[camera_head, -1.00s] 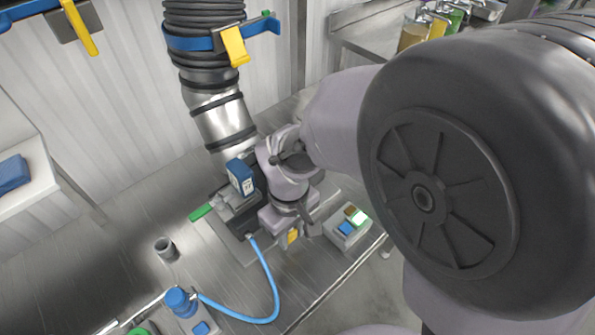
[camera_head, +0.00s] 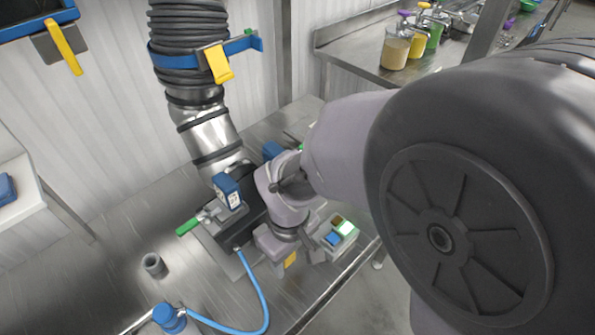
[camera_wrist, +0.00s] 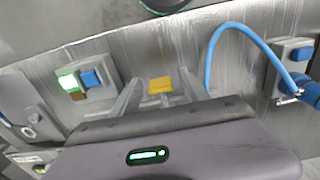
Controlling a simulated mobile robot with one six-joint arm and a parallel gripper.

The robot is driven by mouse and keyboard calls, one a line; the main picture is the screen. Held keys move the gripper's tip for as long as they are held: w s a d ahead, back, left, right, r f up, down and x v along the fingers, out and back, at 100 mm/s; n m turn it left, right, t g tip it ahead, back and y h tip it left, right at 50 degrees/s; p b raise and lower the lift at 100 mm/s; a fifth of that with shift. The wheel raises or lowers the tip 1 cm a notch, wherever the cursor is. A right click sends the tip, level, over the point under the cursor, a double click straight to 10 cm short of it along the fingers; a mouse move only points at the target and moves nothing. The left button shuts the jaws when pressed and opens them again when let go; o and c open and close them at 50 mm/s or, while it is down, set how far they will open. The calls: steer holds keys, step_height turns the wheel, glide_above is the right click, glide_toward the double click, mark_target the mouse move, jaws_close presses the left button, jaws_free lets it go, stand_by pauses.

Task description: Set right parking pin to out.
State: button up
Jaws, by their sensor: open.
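A small yellow block (camera_wrist: 161,85) shows between the two fingers of my gripper (camera_wrist: 160,77) in the wrist view. The fingers are apart on either side of it, and I cannot tell whether they touch it. The yellow block also shows in the head view (camera_head: 290,259), just below my wrist at the front of the machine base. I cannot tell for sure that it is the right parking pin, or how far out it is. My wrist hides part of the base. A green handle (camera_head: 188,225) sticks out on the base's left side.
A button box (camera_head: 340,236) with blue and lit green buttons stands close right of my gripper. A blue hose (camera_head: 256,290) loops in front. A ribbed duct (camera_head: 190,50) stands behind. A short grey cup (camera_head: 153,265) is at the left, with bare metal table around it.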

step_height(320, 180, up, 17)
steer(key=p, duration=0.7)
steer(key=shift+r, duration=0.15)
steer(key=s+d+r+m+t+y+b, duration=0.1)
steer(key=s+d+m+t+b, duration=0.1)
steer(key=d+m, duration=0.5)
steer(key=s+d+r+m+t+y+b, duration=0.1)
steer(key=s+d+r+m+t+b, duration=0.1)
steer(key=d+m, duration=0.5)
steer(key=shift+s+d+t+b, duration=0.2)
steer(key=shift+s+t+b, duration=0.45)
steer(key=shift+t, duration=0.25)
stand_by(0.9)
